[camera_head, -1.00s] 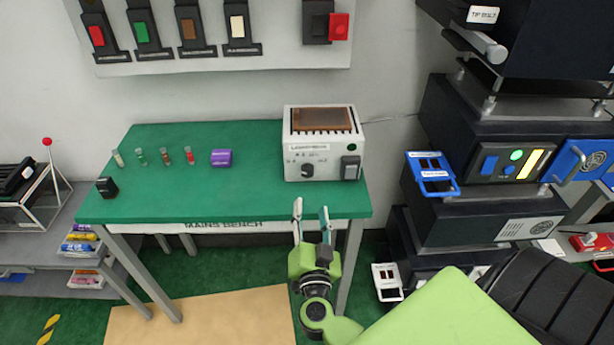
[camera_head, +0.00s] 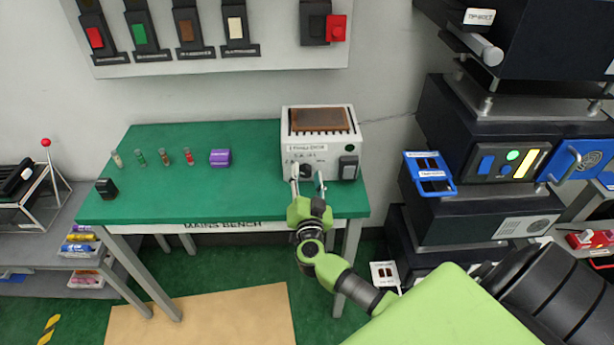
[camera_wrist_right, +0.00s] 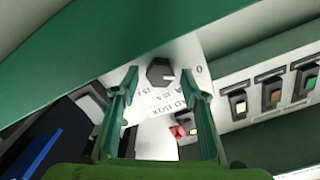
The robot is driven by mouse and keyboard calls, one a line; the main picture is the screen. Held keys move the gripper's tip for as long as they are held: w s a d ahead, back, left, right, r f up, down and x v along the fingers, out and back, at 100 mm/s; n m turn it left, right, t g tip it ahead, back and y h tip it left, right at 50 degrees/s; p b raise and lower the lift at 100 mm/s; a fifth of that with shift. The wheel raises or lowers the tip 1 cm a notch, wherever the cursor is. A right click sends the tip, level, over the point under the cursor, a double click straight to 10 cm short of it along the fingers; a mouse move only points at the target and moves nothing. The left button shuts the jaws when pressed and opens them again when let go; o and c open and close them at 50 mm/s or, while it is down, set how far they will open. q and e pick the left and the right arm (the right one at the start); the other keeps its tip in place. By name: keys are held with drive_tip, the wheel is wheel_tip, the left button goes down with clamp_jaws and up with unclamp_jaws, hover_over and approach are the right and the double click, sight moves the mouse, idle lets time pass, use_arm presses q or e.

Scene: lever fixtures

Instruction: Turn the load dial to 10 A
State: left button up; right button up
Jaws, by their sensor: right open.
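The load box (camera_head: 320,118), a white box with a brown slotted top, stands at the right end of the green bench. Its dark load dial (camera_head: 306,171) is on the lower left of the front face. My right gripper (camera_head: 308,186) is open, its fingers just in front of the dial, one to each side of it in this view. In the right wrist view the dial (camera_wrist_right: 159,71) is a dark knob with a pale pointer mark, seen between and beyond the tips of my right gripper (camera_wrist_right: 160,80). I cannot tell whether the fingers touch it. My left gripper is out of view.
The green bench (camera_head: 250,205) also holds a purple block (camera_head: 220,157), several small vials and a black block (camera_head: 106,188). A black switch (camera_head: 348,167) is beside the dial. A dark equipment rack (camera_head: 470,220) stands to the right. The bench's middle is clear.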

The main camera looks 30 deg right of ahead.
drive_tip(key=c, duration=1.1)
